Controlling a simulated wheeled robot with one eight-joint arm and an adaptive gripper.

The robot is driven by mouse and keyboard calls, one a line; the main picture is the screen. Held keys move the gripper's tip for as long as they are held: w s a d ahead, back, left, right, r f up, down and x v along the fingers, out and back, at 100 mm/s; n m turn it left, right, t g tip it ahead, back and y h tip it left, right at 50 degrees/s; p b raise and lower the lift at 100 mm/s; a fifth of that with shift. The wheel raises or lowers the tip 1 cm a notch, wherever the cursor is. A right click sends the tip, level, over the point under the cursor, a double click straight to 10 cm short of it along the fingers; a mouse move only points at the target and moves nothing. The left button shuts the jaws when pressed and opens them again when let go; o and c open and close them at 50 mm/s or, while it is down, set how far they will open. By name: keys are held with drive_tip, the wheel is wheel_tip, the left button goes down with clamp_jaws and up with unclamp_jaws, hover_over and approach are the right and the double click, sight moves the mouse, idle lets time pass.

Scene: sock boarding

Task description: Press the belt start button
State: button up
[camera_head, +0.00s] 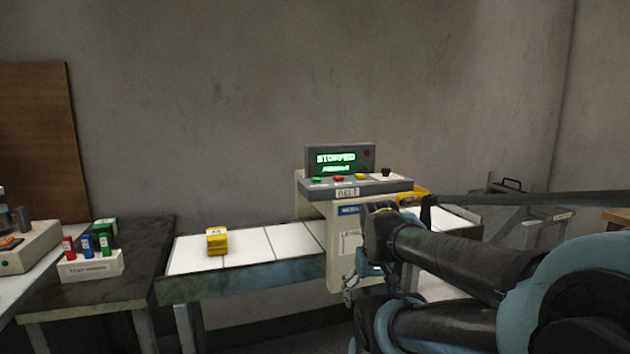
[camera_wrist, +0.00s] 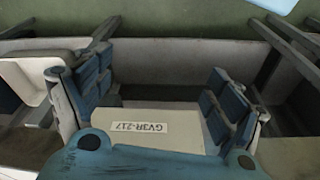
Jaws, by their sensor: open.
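The belt control box (camera_head: 356,186) stands over the belt with a row of buttons on its sloped top. A green button (camera_head: 316,181) is at the left, then a red one (camera_head: 338,179) and a yellow one (camera_head: 361,178). The display (camera_head: 336,160) above reads STOPPED in green. My gripper (camera_head: 352,285) is in front of the box, below the button row and apart from the buttons. In the wrist view my gripper (camera_wrist: 160,70) has its blue-padded fingers spread wide with nothing between them. No button can be made out in the wrist view.
A white belt (camera_head: 254,243) runs left and right of the box, with a yellow block (camera_head: 217,241) on its left part. A dark table (camera_head: 110,275) at left holds a white rack (camera_head: 91,265) of coloured items. A grey cart (camera_head: 510,215) stands at right.

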clamp_jaws()
idle(1.3)
